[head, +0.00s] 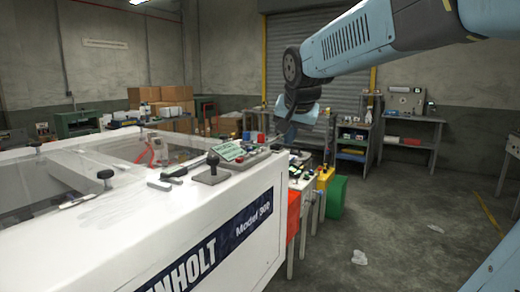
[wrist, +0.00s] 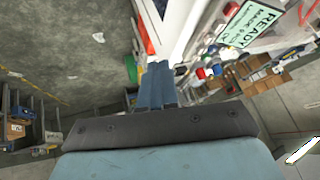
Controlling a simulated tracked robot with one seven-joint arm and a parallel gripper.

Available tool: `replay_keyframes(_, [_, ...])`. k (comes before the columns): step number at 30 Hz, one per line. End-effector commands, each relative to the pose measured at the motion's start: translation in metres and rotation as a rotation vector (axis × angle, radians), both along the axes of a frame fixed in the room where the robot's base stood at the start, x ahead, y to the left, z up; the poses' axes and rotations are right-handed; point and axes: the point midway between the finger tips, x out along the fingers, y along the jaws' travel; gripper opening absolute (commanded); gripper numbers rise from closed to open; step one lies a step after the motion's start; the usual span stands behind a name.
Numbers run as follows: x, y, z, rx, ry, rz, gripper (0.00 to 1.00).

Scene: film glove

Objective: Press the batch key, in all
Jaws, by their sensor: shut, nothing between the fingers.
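The white machine (head: 180,225) carries a control panel at its far right corner. On the panel, a green display (head: 229,150) stands near a blue button (head: 246,135) and a red button (head: 261,138). The wrist view shows the display (wrist: 250,24) lit with the word READY, plus the red button (wrist: 201,73) and blue button (wrist: 218,70). I cannot tell which control is the batch key. My gripper (head: 289,134) is beside the panel's right end in the head view. In the wrist view its fingers (wrist: 157,66) are shut and empty, left of the buttons, apart from them in the picture.
A black knob (head: 211,168) and dark handles stand on the machine top. Red (head: 293,214), yellow and green (head: 337,197) boxes stand beyond the machine's right end. Cardboard boxes (head: 160,98) and shelves line the back. The floor at the right is mostly open, with some litter.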

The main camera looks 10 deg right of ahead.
Motion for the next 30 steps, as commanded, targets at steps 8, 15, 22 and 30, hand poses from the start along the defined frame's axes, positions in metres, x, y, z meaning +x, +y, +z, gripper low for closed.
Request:
replay_keyframes(8, [0.089,0.003,0.025,0.095,-0.077,-0.158,0.00])
replay_keyframes(15, [0.158,0.010,0.037,0.178,-0.141,-0.274,0.00])
replay_keyframes(22, [0.194,0.014,0.042,0.228,-0.180,-0.335,0.00])
replay_keyframes(30, [0.201,0.015,0.043,0.238,-0.188,-0.348,0.00])
